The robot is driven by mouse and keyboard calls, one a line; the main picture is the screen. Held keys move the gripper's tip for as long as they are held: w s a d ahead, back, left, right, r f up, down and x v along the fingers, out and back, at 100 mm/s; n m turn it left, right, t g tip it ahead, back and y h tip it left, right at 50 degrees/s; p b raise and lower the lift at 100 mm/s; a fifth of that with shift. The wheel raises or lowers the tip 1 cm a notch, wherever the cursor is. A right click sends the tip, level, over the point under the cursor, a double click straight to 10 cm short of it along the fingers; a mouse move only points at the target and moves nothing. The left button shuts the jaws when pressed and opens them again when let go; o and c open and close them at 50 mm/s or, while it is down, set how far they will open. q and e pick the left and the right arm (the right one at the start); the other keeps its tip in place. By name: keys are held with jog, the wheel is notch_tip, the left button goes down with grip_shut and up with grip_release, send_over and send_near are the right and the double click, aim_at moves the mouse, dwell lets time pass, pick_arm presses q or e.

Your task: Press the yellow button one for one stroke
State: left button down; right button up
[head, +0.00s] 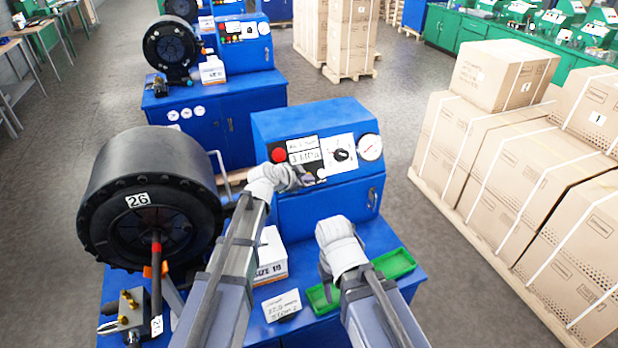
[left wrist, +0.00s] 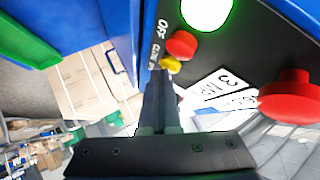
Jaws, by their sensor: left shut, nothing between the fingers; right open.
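The blue machine's control panel (head: 345,177) faces me in the head view. The yellow button (left wrist: 172,65) shows small in the left wrist view, beside a red button (left wrist: 181,45) and a lit white button (left wrist: 207,10). In the head view my left gripper hides it. My left gripper (head: 308,179) is shut and empty at the panel's lower left. In the left wrist view its fingertips (left wrist: 160,72) are right at the yellow button; I cannot tell whether they touch. My right gripper (head: 326,270) is open and low, above the bench near the green trays.
A large red knob (head: 279,155) and a gauge (head: 371,147) sit on the panel. A black crimper head (head: 148,198) stands left of my left arm. A white box (head: 271,256) and green trays (head: 394,263) are on the blue bench. Stacked cartons (head: 535,165) stand right, across an aisle.

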pick_arm(q)
jog(key=shift+s+r, duration=0.1)
jog(key=shift+s+d+r+p, duration=0.25)
jog(key=shift+s+r+p, duration=0.15)
jog(key=shift+s+p, duration=0.15)
jog(key=s+r+p, duration=0.1)
jog(key=s+d, duration=0.1)
jog(key=s+r+p, duration=0.1)
jog(key=shift+s+d+r+p, duration=0.3)
jog(key=shift+s+r+p, duration=0.05)
jog(key=shift+s, duration=0.05)
dwell(0.3)
dwell(1.7)
